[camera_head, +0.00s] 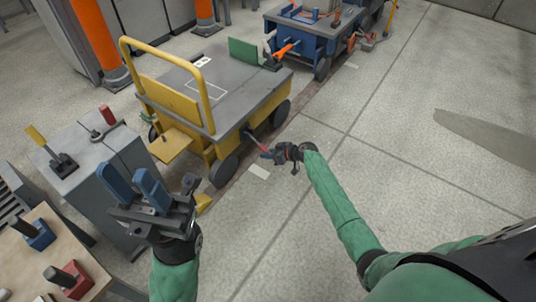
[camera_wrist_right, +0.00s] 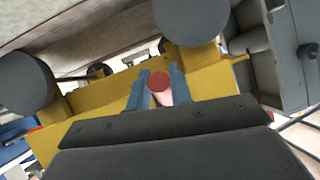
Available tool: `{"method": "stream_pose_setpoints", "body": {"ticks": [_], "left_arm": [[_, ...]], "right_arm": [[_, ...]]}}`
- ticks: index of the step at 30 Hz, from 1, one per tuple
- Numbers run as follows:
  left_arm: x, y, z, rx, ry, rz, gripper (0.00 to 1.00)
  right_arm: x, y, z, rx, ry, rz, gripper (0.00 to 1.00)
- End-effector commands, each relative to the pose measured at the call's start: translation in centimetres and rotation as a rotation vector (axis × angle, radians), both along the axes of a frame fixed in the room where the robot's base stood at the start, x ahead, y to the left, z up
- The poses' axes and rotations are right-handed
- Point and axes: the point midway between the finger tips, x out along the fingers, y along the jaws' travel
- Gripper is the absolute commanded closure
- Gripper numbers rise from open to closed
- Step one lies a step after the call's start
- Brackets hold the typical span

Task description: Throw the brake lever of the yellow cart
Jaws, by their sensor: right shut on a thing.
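The yellow cart (camera_head: 232,95) stands at the upper middle of the head view, with a grey deck and a yellow push handle. Its brake lever (camera_head: 257,141), a thin rod with a red grip, sticks out from the cart's near side toward my right arm. My right gripper (camera_head: 268,154) is shut on the lever's red grip. In the right wrist view, the red round end of the lever (camera_wrist_right: 159,81) lies between the two blue fingers, with the yellow cart body behind. My left gripper (camera_head: 136,184) is open and empty, in front of a grey cabinet.
The grey cabinet (camera_head: 96,190) at left carries a yellow lever and a red lever. A wooden bench (camera_head: 25,265) with two dark-handled fixtures stands at lower left. A blue cart (camera_head: 315,35) stands behind the yellow one. The floor to the right is mostly clear.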

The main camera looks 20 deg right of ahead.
Motion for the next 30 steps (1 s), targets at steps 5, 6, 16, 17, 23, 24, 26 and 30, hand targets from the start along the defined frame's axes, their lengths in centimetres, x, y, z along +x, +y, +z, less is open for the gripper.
{"method": "stream_pose_setpoints", "body": {"ticks": [5, 6, 16, 17, 23, 24, 26, 30], "left_arm": [[-0.1, 0.0, -0.1, -0.005, 0.003, 0.001, 0.64], [-0.1, 0.0, -0.1, -0.007, 0.002, 0.002, 0.64], [0.0, 0.1, 0.4, -0.018, -0.005, 0.004, 0.64], [0.0, 0.1, 0.5, -0.020, -0.005, 0.004, 0.64], [0.0, 0.2, 1.3, -0.029, -0.011, -0.001, 0.64], [0.0, 0.2, 1.4, -0.030, -0.012, -0.001, 0.64], [0.0, 0.3, 1.6, -0.032, -0.013, -0.001, 0.64], [-0.1, 0.3, 1.8, -0.032, -0.015, 0.002, 0.64]], "right_arm": [[-0.1, 0.1, -0.2, 0.000, 0.003, 0.000, 0.63], [-0.1, 0.1, -0.2, 0.000, 0.002, 0.001, 0.57], [-0.2, -0.2, 0.1, -0.001, 0.001, 0.000, 0.57], [-0.3, -0.3, 0.2, -0.001, 0.001, 0.000, 0.57], [-1.9, -2.1, 1.5, -0.003, 0.001, 0.000, 0.57], [-2.3, -2.5, 1.7, -0.002, 0.002, 0.001, 0.57], [-2.8, -3.1, 2.2, -0.001, 0.001, 0.000, 0.57], [-3.9, -4.3, 2.9, -0.002, 0.002, 0.001, 0.57]]}}
